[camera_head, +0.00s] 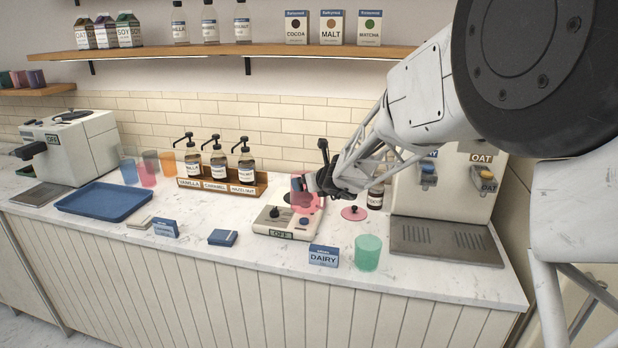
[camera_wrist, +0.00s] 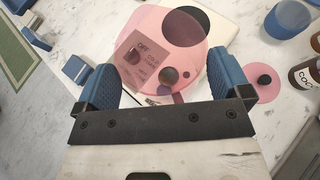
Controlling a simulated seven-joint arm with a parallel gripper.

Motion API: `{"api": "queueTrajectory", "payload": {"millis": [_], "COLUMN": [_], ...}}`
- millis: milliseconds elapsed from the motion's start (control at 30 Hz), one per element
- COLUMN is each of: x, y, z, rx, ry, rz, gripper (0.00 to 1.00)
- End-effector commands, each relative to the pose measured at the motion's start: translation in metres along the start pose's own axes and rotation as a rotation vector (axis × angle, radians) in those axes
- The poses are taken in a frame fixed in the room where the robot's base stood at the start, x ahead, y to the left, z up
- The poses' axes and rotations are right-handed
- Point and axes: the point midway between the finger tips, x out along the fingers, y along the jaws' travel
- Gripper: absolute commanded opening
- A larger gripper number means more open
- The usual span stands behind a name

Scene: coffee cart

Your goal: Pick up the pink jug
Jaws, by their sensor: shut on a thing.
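The pink jug (camera_head: 305,201) is see-through and is held between the fingers of my gripper (camera_head: 311,183), at the back right of a cream appliance marked OFF. In the wrist view the jug (camera_wrist: 185,28) fills the space between the two blue finger pads, and my gripper (camera_wrist: 160,72) is shut on it. The appliance's OFF label shows through the jug. I cannot tell whether the jug's bottom touches the appliance. My gripper and arm hide part of the jug in the head view.
The cream appliance (camera_head: 268,230) is beneath the jug. A pink lid (camera_head: 354,214) lies to its right, near a dark bottle (camera_head: 375,199) and a dispenser (camera_head: 446,195). A DAIRY box (camera_head: 323,257) and a green cup (camera_head: 367,255) stand in front. A blue tray (camera_head: 105,204) lies left.

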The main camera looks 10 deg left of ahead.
Motion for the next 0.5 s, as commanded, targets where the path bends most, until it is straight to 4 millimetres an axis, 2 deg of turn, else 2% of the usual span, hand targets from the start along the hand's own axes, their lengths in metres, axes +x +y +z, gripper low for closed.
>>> {"api": "queueTrajectory", "payload": {"millis": [200,500], "x": [-0.013,-0.017], "y": [0.004,0.006], "z": [-0.002,-0.004], "rx": [-0.001,-0.001], "ry": [-0.003,-0.003], "rz": [-0.001,0.000], "gripper": [0.22,0.22]}}
